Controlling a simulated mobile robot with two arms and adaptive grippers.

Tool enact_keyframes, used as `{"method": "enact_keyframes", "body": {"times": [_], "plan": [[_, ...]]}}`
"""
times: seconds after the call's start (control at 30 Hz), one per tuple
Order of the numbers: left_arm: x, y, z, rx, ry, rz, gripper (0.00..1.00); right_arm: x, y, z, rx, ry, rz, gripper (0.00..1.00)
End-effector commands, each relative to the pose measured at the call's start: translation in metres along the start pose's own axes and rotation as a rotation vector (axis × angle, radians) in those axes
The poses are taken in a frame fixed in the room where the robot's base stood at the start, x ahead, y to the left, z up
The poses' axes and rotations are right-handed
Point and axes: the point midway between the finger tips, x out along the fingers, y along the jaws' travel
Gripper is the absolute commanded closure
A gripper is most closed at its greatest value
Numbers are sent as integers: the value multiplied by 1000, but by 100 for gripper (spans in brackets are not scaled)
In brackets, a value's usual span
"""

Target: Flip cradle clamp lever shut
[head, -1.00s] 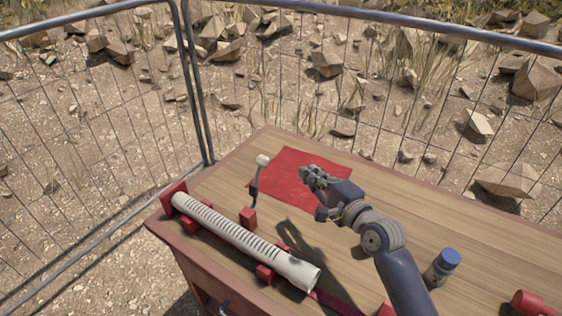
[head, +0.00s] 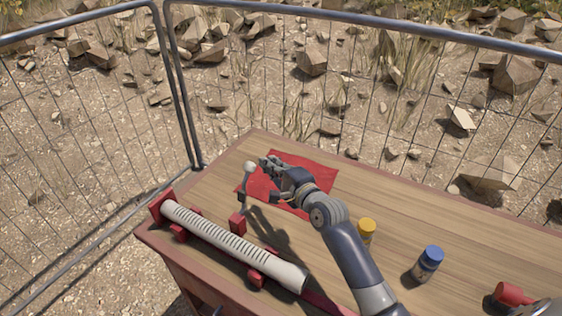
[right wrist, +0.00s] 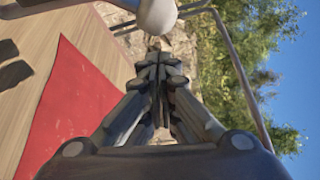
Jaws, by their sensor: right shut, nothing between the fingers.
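The clamp lever (head: 246,187) stands upright from its red block (head: 238,224) behind the cradle, with a pale knob (head: 249,167) on top. A pale slotted tube (head: 232,244) lies in the red cradle (head: 162,205) along the table's front left side. My right gripper (head: 268,162) is shut and empty, just right of the knob in the head view. The knob also shows large at the top of the right wrist view (right wrist: 157,14), close to the fingertips (right wrist: 157,58). I cannot tell whether they touch. My left gripper is not in view.
A red mat (head: 318,178) lies on the wooden table (head: 455,225) under my right gripper. A yellow-capped jar (head: 366,231) and a blue-capped jar (head: 428,263) stand to the right, near a red part (head: 514,294). A wire fence (head: 100,130) stands beyond the table.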

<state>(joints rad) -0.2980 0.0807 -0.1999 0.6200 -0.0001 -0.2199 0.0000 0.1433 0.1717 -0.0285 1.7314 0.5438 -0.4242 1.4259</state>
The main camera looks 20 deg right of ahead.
Motion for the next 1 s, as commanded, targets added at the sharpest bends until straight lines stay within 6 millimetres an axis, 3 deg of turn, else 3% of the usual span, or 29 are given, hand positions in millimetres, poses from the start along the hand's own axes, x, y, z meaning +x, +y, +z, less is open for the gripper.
{"method": "enact_keyframes", "body": {"times": [0.2,1.0], "plan": [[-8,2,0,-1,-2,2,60,-6,-2,14,-1,1,-1,100],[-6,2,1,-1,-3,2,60,-7,-8,18,-63,1,-33,100]]}}
